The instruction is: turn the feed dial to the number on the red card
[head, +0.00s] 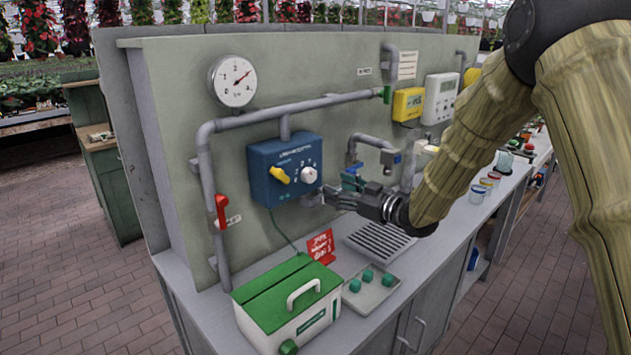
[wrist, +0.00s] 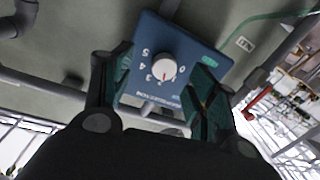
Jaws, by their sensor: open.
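The feed dial (head: 308,174) is a white round knob on the front of a blue box (head: 262,186) fixed to the panel. It also shows in the wrist view (wrist: 163,69), with a red mark on its face and small digits around it. I cannot tell surely which digit the mark points at. The red card (head: 321,246) stands on the bench below the box; its writing is too small to read. My gripper (head: 328,194) is close to the box, just below and right of the dial. In the wrist view its open fingers (wrist: 162,66) appear on either side of the dial.
A yellow lever (head: 279,175) sits left of the dial on the same box. A grey pipe (head: 290,107) runs above it, with a red-handled valve (head: 221,211) at left. Below are a green-lidded box (head: 287,300), a tray with green pieces (head: 371,289) and a drain grille (head: 380,241).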

